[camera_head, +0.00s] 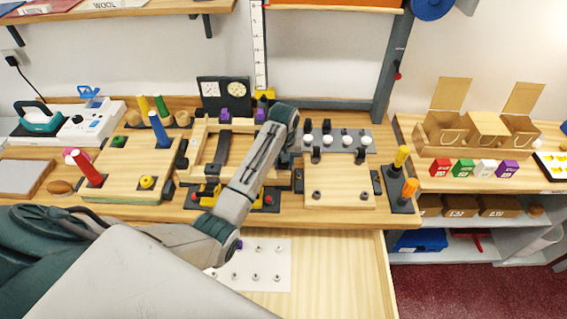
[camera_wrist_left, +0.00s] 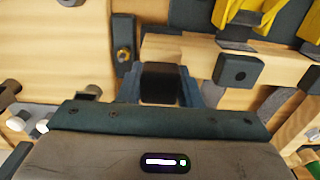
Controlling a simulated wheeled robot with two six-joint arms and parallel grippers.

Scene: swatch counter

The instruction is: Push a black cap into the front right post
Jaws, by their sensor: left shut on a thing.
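My left gripper (camera_wrist_left: 163,88) is shut on a small dark thing that looks like a black cap (camera_wrist_left: 160,82); in the head view my own arm hides the fingertips. It is above the counter, between the wooden frame and the grey cap rack. The light wooden post board (camera_head: 340,184) lies right of my arm. Its front right post (camera_head: 364,195) and front left post (camera_head: 316,195) show as short bare studs. The back right post (camera_head: 361,156) and back left post (camera_head: 315,156) look black-capped. The grey rack (camera_head: 372,147) behind holds white and black caps. My right gripper is not in view.
The wooden frame with yellow clamps (camera_head: 208,194) stands left of the post board. Dark holders with a yellow handle (camera_head: 401,156) and an orange handle (camera_head: 409,188) stand to its right. An open drawer (camera_head: 340,280) is below. Coloured small boxes (camera_head: 439,168) lie on the right shelf.

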